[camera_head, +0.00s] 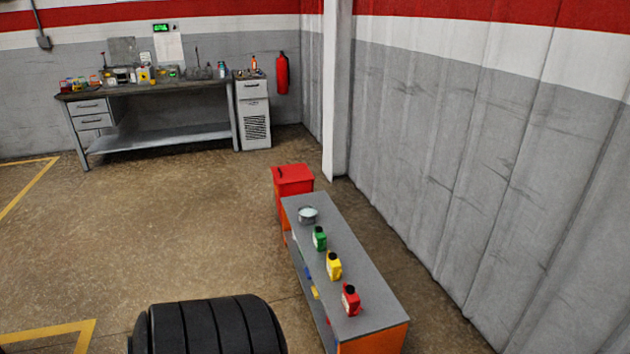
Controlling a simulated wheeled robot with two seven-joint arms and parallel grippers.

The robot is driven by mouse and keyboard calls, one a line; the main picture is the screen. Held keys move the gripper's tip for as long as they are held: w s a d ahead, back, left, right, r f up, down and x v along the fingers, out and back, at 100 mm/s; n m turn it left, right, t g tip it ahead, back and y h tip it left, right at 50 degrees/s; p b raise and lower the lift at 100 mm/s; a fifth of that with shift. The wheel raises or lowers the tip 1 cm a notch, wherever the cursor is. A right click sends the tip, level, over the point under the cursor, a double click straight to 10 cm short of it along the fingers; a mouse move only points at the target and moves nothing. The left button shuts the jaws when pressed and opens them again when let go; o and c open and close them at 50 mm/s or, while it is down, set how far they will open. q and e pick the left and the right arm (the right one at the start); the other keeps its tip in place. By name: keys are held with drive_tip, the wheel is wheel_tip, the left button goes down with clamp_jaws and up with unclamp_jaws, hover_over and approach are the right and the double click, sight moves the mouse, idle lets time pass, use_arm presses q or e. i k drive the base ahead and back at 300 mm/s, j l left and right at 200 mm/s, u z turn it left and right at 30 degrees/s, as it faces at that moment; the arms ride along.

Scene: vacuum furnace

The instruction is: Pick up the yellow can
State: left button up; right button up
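The yellow can (334,267) has a black cap and stands upright on a long grey-topped bench (373,302). It stands in a row between a green can (320,239) behind it and a red can (350,300) in front of it. Neither of my grippers shows in the head view, so I cannot see whether they are open or shut.
A bowl-like pale container (307,214) stands at the bench's far end, near a red cabinet (293,180). A black tyre (208,326) is at the bottom, left of the bench. A cluttered workbench (160,135) stands at the back wall. Open floor lies between.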

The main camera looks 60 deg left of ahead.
sight(333, 266)
drive_tip(key=u, duration=1.95)
drive_tip(key=z, duration=2.35)
drive_tip(key=u, duration=2.35)
drive_tip(key=i+j, duration=0.25)
drive_tip(key=i+j+z, duration=0.15)
drive_tip(key=j, duration=0.3)
drive_tip(key=i+j, duration=0.35)
drive_tip(key=j+z, duration=0.05)
